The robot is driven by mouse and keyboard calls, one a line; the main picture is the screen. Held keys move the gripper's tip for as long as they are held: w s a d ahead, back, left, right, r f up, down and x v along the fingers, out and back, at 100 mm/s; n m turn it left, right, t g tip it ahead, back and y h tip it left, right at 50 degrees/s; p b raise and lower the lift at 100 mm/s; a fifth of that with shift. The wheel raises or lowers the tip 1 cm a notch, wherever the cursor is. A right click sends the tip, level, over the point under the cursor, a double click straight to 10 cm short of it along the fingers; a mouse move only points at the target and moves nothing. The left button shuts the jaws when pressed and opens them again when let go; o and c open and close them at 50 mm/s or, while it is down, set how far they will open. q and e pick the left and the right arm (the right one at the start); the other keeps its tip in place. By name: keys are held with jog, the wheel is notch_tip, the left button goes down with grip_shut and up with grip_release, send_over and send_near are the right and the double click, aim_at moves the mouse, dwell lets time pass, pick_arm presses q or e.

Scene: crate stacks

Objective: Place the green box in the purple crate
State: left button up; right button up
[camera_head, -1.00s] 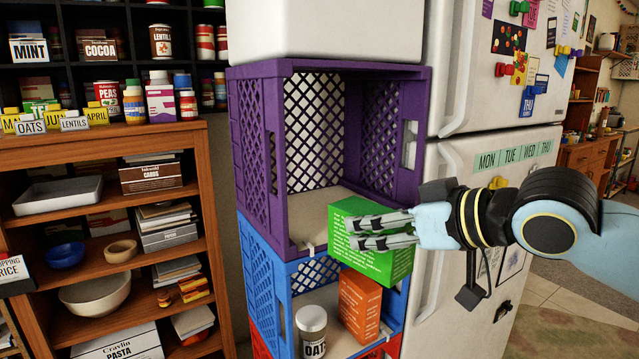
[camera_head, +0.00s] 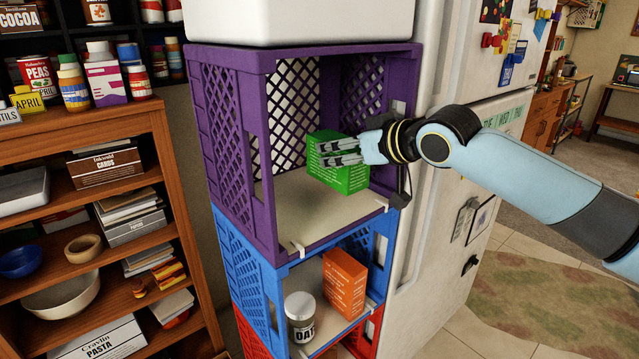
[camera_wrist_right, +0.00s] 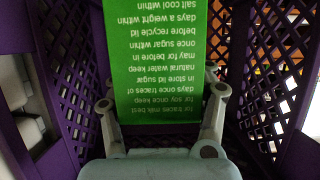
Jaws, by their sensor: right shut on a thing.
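The green box (camera_head: 345,178) is inside the purple crate (camera_head: 238,52), toward its right side. My right gripper (camera_head: 340,152) reaches in through the open front and is shut on the green box. In the right wrist view the green box (camera_wrist_right: 160,60) sits between my right gripper's fingers (camera_wrist_right: 160,105), with the purple lattice walls (camera_wrist_right: 262,75) on both sides. The box is near the crate floor (camera_head: 305,205); I cannot tell whether it touches. My left gripper is not in view.
A blue crate (camera_head: 243,268) below holds an orange box (camera_head: 344,284) and an oats jar (camera_head: 301,318). A red crate (camera_head: 250,340) is under it. A white bin (camera_head: 300,20) sits on top. A wooden shelf (camera_head: 135,120) stands left, a fridge (camera_head: 440,60) right.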

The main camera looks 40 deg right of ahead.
aim_at(319, 178)
jog(key=w+a+f, duration=0.2)
jog(key=w, duration=0.1)
jog(key=shift+w+a, duration=0.15)
jog(key=shift+w, duration=0.05)
jog(key=shift+w+f, duration=0.1)
jog(key=shift+f, duration=0.2)
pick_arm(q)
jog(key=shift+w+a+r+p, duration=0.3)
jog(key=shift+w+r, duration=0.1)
pick_arm(e)
jog(key=shift+f, duration=1.9)
jog(key=o, duration=1.5)
jog(key=shift+f, duration=0.1)
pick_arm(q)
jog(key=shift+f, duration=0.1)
pick_arm(e)
jog(key=shift+o, duration=0.2)
